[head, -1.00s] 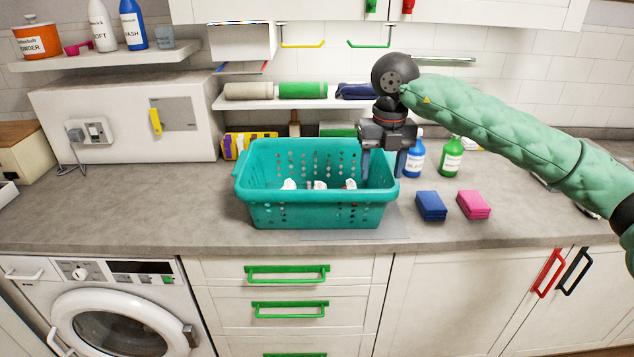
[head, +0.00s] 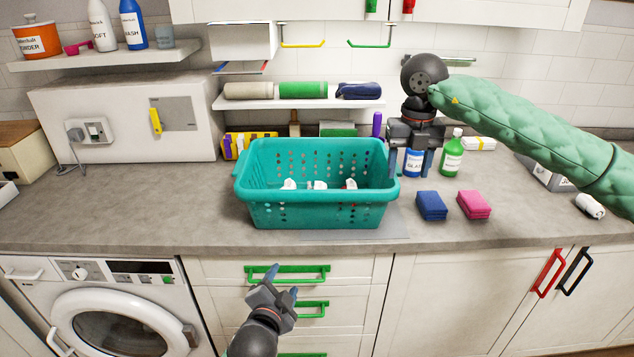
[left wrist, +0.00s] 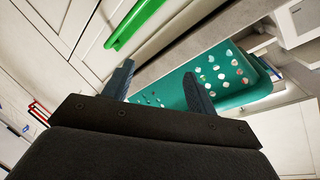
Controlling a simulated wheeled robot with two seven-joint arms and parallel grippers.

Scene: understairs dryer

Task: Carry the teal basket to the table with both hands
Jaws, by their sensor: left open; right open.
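The teal basket (head: 318,209) stands upright on the grey counter, with a few white items inside. It also shows in the left wrist view (left wrist: 240,88), beyond my left fingers. My right gripper (head: 408,162) is open and points down just to the right of the basket's right rim, apart from it. My left gripper (head: 277,283) is open and empty in front of the drawers, below the counter edge and the basket. In the left wrist view its two fingers (left wrist: 158,85) are spread with nothing between them. No table can be made out.
Blue sponges (head: 431,206) and pink sponges (head: 474,205) lie right of the basket. A green bottle (head: 452,154) and a blue bottle (head: 413,163) stand behind. Green drawer handles (head: 287,273) stick out near my left gripper. A shelf (head: 300,103) hangs behind the basket.

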